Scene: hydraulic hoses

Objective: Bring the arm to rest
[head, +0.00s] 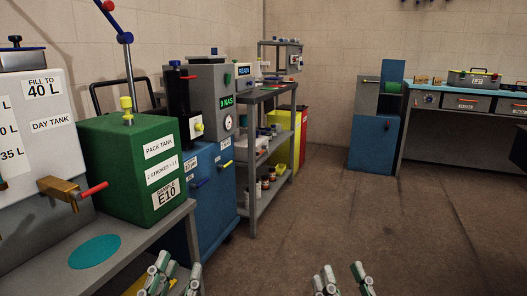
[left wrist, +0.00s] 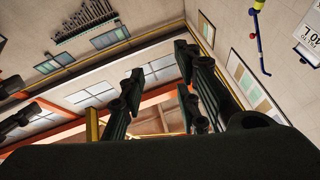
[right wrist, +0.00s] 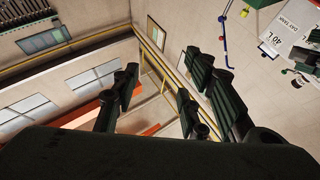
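My left gripper (head: 177,272) shows at the bottom edge of the head view, in front of the grey bench on the left. Its two fingers are apart, and its left wrist view (left wrist: 157,75) shows nothing between them. My right gripper (head: 343,273) is at the bottom of the head view, right of the middle, above the brown floor. Its fingers are also spread and empty in the right wrist view (right wrist: 165,75). Both grippers point upward, with walls and ceiling behind them in the wrist views. Most of both arms is out of view.
A green pack tank (head: 135,165) and a white day tank (head: 40,130) stand on the grey bench (head: 125,245) at left. Beyond are a blue cabinet (head: 212,195), a grey shelf cart (head: 262,205) and a workbench (head: 440,150). The floor (head: 330,205) between is clear.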

